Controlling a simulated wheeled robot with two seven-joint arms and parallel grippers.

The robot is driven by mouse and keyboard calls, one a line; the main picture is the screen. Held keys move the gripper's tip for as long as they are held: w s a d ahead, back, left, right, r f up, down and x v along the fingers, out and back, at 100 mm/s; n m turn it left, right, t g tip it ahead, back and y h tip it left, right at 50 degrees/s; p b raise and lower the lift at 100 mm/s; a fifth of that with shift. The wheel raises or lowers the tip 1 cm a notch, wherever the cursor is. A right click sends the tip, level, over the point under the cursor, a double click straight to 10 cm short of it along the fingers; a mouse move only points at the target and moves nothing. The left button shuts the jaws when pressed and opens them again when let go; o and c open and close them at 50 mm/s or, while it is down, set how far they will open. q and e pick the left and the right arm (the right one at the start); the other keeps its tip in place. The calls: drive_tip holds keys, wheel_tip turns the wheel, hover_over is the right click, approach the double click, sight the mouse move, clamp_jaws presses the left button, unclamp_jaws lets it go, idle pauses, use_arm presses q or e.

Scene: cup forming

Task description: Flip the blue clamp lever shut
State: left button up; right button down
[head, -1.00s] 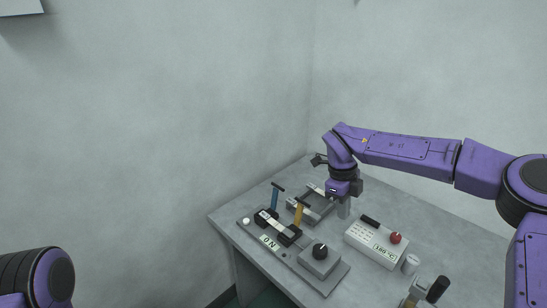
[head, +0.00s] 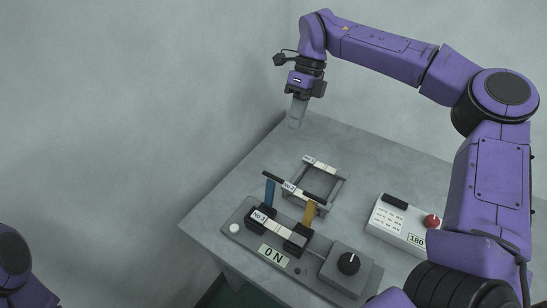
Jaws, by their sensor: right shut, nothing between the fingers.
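The blue clamp lever (head: 269,193) stands upright with a dark handle at its top. It rises from the left end of a black clamp block (head: 258,216) on the grey base plate (head: 233,217). A yellow lever (head: 309,213) stands upright at the block's right end. My right gripper (head: 296,118) is shut and empty. It points down above the back left part of the table, behind the blue lever and clear of it. My left gripper is out of view; only part of my left arm shows at the lower left.
A square metal frame (head: 339,186) lies behind the levers. A knob box (head: 345,268) and an "ON" label (head: 272,255) are on the plate. A white control box (head: 390,217) with a red button stands right. The grey table (head: 223,195) is bare at the back left.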

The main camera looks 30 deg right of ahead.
drive_tip(key=p, duration=0.3)
approach(271, 191)
drive_tip(key=shift+w+f, duration=0.8)
drive_tip(key=shift+f, duration=0.95)
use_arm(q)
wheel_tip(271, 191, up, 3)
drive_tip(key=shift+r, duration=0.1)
use_arm(e)
drive_tip(key=shift+d, duration=0.2)
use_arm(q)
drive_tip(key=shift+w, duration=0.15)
use_arm(e)
drive_tip(key=shift+w, duration=0.1)
